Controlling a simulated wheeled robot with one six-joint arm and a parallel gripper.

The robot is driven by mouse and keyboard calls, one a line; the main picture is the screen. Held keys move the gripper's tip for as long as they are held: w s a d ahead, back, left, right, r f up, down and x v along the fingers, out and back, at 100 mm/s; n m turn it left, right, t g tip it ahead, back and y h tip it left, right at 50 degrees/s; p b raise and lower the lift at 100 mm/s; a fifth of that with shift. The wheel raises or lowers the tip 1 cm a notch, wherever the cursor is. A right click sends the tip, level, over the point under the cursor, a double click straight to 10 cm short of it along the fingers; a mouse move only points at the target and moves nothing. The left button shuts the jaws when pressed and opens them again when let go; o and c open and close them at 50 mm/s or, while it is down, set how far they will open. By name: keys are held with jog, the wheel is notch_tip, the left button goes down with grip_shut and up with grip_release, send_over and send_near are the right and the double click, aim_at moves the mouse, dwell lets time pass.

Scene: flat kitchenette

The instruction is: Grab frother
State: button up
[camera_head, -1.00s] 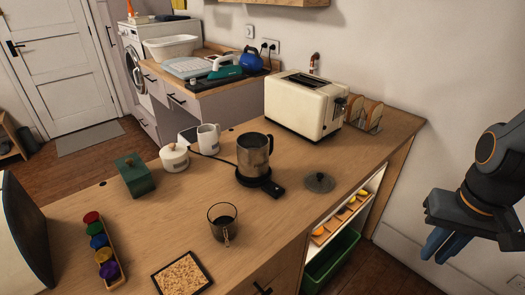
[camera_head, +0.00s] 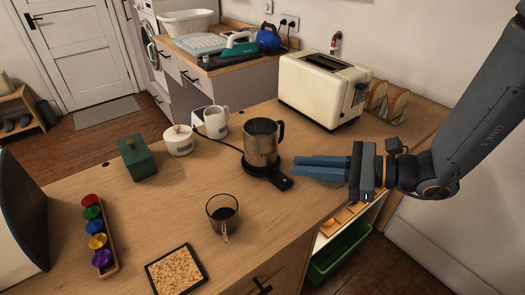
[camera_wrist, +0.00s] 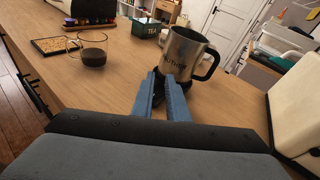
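The frother is a metallic jug (camera_head: 261,146) with a black handle, upright on a black base (camera_head: 279,180) with a cable. It also shows in the wrist view (camera_wrist: 184,52), where its lettered front faces me and its handle points right. My gripper (camera_head: 297,168) is level above the counter, just right of the jug, with its blue fingers pointing at it. In the wrist view the fingers (camera_wrist: 160,76) stand apart with a narrow gap, empty, in front of the jug's lower part. They overlap the base in that view; I cannot tell whether they touch it.
A glass cup (camera_head: 223,213) stands in front left of the frother. A white mug (camera_head: 216,122) and lidded pot (camera_head: 179,140) stand behind left. A cream toaster (camera_head: 323,91) stands behind right.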

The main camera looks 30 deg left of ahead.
aim_at(283, 129)
jog(key=w+m+t, duration=0.1)
jog(key=w, duration=0.1)
jog(key=w+a+r+m+t+y, duration=0.1)
jog(key=w+m+t, duration=0.1)
jog(key=w, duration=0.1)
jog(key=w+a+m+t+y, duration=0.1)
jog(key=w+t, duration=0.1)
jog(key=shift+w+a+r+m, duration=0.1)
jog(key=shift+w+r+m, duration=0.05)
jog(key=shift+w+m, duration=0.15)
jog(key=shift+w+a, duration=0.15)
jog(key=shift+a, duration=0.2)
jog(key=p+x, duration=0.2)
jog(key=x, duration=0.3)
jog(key=shift+a+r, duration=0.1)
jog(key=shift+r, duration=0.05)
jog(key=shift+f+p+x, duration=0.15)
jog(key=shift+p+x, duration=0.45)
jog(key=shift+x, duration=0.9)
jog(key=shift+f+p+x, duration=0.2)
jog(key=shift+p+x, duration=0.4)
jog(key=shift+x, duration=0.9)
jog(key=shift+w, duration=0.15)
grip_shut()
jog(key=shift+r, duration=0.15)
